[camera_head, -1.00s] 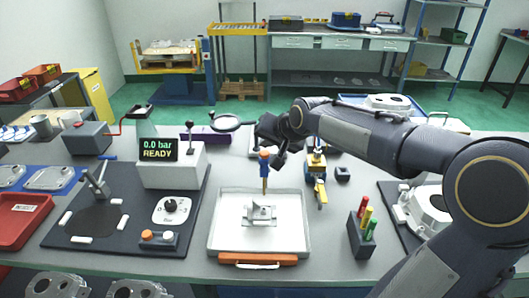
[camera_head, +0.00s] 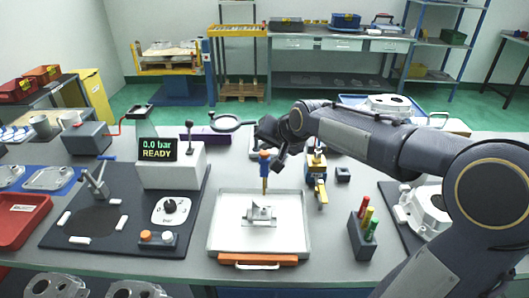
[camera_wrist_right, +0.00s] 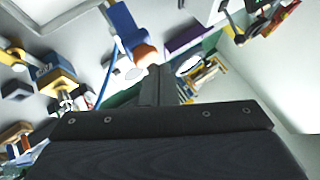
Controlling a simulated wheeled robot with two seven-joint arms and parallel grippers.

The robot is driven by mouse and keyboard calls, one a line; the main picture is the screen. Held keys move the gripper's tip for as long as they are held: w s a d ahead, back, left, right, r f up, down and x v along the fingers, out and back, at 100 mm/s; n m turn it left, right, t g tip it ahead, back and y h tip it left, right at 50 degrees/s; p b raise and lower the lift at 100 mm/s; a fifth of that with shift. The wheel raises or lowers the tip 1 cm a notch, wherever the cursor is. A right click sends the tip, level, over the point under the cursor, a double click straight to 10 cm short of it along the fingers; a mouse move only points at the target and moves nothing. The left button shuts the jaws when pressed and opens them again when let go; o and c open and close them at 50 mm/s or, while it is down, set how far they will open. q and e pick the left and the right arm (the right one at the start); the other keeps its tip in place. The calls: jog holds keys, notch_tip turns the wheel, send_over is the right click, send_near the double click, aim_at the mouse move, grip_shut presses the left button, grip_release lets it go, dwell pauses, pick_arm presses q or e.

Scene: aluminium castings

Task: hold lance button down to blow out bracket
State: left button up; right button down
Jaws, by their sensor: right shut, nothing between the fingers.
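The bracket (camera_head: 261,213), a small grey casting, sits in the white tray (camera_head: 226,241) in front of me. In the right wrist view the shut fingers (camera_wrist_right: 154,75) reach up to the orange button (camera_wrist_right: 146,55) on the blue lance body (camera_wrist_right: 127,25). I cannot tell whether they touch or press it. My left gripper is not in view.
A display (camera_head: 158,149) reading 0.0 bar READY stands left of the tray. A blue-and-yellow device (camera_head: 316,170) stands right of the lance, and a dark holder (camera_head: 361,238) with coloured sticks is nearer. An orange handle (camera_head: 258,259) lies along the tray's front.

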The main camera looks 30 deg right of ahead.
aim_at(267, 154)
jog(key=shift+f+b, duration=0.5)
jog(key=shift+f, duration=0.1)
dwell(0.3)
dwell(1.8)
jog(key=shift+r+p, duration=0.85)
jog(key=shift+r, duration=0.2)
notch_tip(267, 154, up, 5)
jog(key=p, duration=0.4)
